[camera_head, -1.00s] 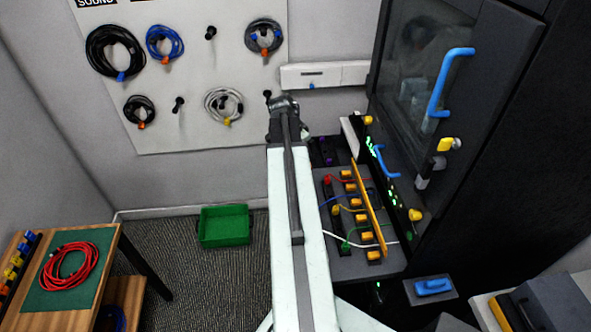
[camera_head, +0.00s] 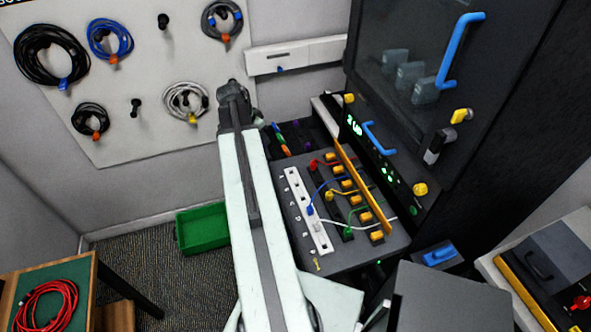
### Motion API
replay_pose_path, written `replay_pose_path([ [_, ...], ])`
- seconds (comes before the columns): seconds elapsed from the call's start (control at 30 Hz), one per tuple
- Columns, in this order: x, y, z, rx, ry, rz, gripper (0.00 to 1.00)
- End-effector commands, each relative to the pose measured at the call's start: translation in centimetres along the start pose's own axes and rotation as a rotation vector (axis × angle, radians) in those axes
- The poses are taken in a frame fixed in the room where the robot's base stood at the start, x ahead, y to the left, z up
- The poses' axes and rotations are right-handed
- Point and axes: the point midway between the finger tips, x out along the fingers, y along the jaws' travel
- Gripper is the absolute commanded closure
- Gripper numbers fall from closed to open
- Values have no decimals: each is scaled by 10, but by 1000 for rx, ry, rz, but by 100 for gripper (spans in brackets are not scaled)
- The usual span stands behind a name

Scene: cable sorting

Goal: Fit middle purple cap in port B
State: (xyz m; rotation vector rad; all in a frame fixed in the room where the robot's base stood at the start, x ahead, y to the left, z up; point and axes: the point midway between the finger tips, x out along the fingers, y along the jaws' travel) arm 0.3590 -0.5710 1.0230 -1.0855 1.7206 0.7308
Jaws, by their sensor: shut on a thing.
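My gripper (camera_head: 236,96) is at the far end of my arm, left of the cap rack and in front of the pegboard. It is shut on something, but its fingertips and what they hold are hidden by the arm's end. Two purple caps (camera_head: 295,147) show as small dark patches in the rack (camera_head: 288,158); I cannot tell which is the middle one. The white port strip (camera_head: 300,208) lies on the grey panel (camera_head: 345,262), right of my arm. Its letters are too small to read, so I cannot pick out port B.
Orange blocks and coloured cables fill the panel's right side, beside an upright yellow divider (camera_head: 363,187). The dark cabinet (camera_head: 500,110) stands close on the right. A green bin (camera_head: 203,229) is on the floor. Cable coils hang on the pegboard (camera_head: 150,70).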

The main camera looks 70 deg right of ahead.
Motion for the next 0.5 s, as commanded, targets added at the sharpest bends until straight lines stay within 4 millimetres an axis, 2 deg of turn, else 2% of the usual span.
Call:
replay_pose_path([
  [0.03,32,20,2,58,-1,25,100],
  [0.2,87,80,-5,267,-2,113,100],
  [0.33,107,110,-9,375,2,157,100],
  [0.5,108,119,-12,413,3,173,100],
])
